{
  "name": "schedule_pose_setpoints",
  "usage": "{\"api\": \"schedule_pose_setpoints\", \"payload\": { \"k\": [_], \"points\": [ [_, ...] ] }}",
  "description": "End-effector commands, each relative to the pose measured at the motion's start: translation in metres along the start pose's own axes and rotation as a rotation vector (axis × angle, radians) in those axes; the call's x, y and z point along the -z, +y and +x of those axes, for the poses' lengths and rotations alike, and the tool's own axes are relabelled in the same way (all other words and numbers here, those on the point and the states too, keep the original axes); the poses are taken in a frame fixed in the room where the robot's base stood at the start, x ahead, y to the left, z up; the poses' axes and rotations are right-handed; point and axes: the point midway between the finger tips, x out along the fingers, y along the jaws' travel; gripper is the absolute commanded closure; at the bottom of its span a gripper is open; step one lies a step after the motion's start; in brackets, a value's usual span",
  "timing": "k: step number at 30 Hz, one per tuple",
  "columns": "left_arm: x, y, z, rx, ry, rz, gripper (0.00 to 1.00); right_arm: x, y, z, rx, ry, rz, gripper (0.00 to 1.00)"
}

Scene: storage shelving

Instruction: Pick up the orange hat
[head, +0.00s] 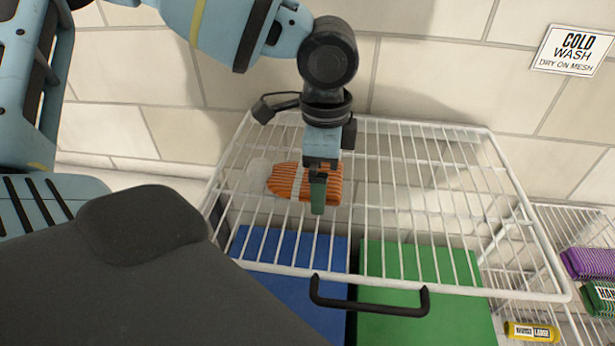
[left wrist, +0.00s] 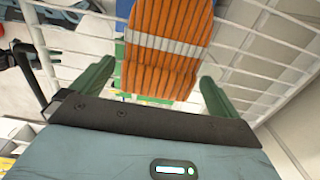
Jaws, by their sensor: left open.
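The orange ribbed knit hat (head: 288,181) with a pale grey band lies on the white wire shelf (head: 440,292), left of its middle. In the left wrist view the hat (left wrist: 160,68) sits between and beyond the two green fingers. My left gripper (head: 318,205) is over the right part of the hat in the head view, pointing down. In the left wrist view my left gripper (left wrist: 152,82) is open, with its fingers on either side of the hat. I cannot tell whether they touch it. My right gripper is not in view.
A blue box (head: 290,290) and a green box (head: 420,315) stand below the wire shelf. A black handle (head: 370,308) is at its front edge. Purple folded cloth (head: 588,263) and a yellow item (head: 531,332) lie on another rack at right. A tiled wall is behind.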

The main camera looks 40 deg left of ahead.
Motion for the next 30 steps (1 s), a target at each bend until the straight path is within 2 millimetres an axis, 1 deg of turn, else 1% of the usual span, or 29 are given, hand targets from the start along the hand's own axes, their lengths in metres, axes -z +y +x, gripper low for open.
{"api": "schedule_pose_setpoints", "payload": {
  "k": [7, 16, 22, 25, 28, 30],
  "points": [
    [0.000, 0.000, 0.001, 0.001, 0.000, 0.001, 0.00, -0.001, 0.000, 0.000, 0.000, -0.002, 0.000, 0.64],
    [0.000, 0.000, 0.001, 0.001, 0.000, 0.001, 0.39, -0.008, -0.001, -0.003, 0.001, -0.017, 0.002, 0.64],
    [0.000, 0.000, 0.001, 0.002, 0.000, 0.001, 0.40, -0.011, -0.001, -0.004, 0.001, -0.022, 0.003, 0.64],
    [0.000, 0.000, -0.004, 0.002, 0.001, 0.000, 0.40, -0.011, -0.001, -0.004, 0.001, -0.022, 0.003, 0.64],
    [0.001, -0.001, -0.015, 0.005, 0.003, 0.000, 0.40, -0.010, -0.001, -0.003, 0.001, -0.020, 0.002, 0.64],
    [0.001, -0.001, -0.027, 0.006, 0.004, 0.000, 0.40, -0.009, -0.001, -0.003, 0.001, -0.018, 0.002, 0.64]
  ]
}}
